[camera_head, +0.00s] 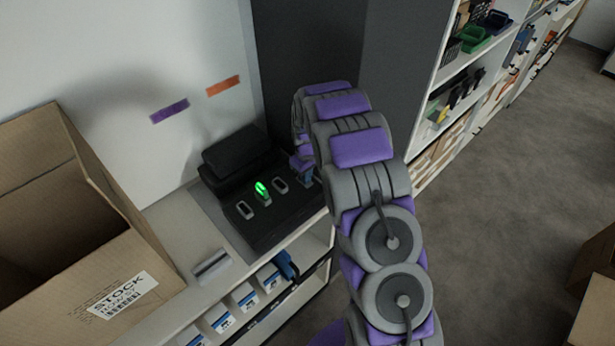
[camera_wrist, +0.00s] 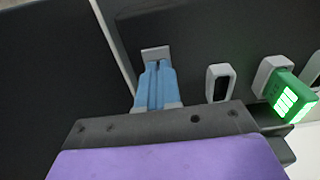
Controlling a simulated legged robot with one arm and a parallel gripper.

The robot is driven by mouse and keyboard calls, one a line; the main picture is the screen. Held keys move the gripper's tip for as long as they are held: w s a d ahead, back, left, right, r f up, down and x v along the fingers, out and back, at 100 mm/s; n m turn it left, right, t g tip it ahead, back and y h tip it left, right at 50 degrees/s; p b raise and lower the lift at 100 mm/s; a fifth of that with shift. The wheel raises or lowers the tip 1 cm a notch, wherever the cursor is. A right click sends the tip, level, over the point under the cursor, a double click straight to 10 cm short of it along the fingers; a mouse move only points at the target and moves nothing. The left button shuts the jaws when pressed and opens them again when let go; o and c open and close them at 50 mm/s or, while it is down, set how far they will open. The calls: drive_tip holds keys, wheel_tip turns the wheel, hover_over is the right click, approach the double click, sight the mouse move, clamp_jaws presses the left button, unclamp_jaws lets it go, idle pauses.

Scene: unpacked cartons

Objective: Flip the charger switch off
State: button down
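The black charger (camera_head: 268,222) sits on the shelf top, with a row of grey-framed slots or switches. One piece glows green (camera_head: 261,190); it also shows at the right in the wrist view (camera_wrist: 288,97). A grey-framed dark slot (camera_wrist: 219,84) lies between it and my gripper. My gripper (camera_head: 304,178) is at the charger's right end, partly behind my arm. In the wrist view, its blue fingers (camera_wrist: 157,68) lie side by side, looking shut, with tips at a grey fitting (camera_wrist: 155,52). Contact with that fitting cannot be told.
An open cardboard carton (camera_head: 135,290) stands at the left on the shelf top. A small grey card-like item (camera_head: 211,265) lies in front of the charger. A dark column (camera_head: 315,60) rises behind. Stocked shelves (camera_head: 470,90) run along the right, beside open floor.

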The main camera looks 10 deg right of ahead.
drive_tip(key=shift+s+f, duration=0.25)
drive_tip(key=shift+f, duration=0.45)
drive_tip(key=shift+w+a+r, duration=0.1)
drive_tip(key=shift+w+r, duration=0.15)
drive_tip(key=shift+r, duration=0.45)
wheel_tip(320, 180, up, 14)
drive_tip(key=p, duration=0.1)
drive_tip(key=shift+s+d+p, duration=0.25)
drive_tip(key=shift+s+p, duration=0.05)
drive_tip(key=shift+p, duration=0.1)
drive_tip(key=shift+f, duration=0.1)
drive_tip(key=shift+d, duration=0.1)
drive_tip(key=s+r+m+b, duration=0.1)
drive_tip(key=s+r, duration=0.2)
drive_tip(key=s, duration=0.4)
drive_tip(key=s+r+m+g+b, duration=0.1)
drive_tip(key=s+r, duration=0.1)
drive_tip(key=s, duration=0.4)
drive_tip(key=s+r+m+b, duration=0.1)
drive_tip(key=s+r, duration=0.2)
drive_tip(key=s, duration=0.4)
drive_tip(key=s+f+m+g+b, duration=0.1)
drive_tip(key=s+m+b, duration=0.1)
drive_tip(key=s, duration=2.1)
drive_tip(key=shift+s+f+m, duration=0.3)
drive_tip(key=shift+s+m, duration=0.1)
drive_tip(key=shift+m, duration=0.1)
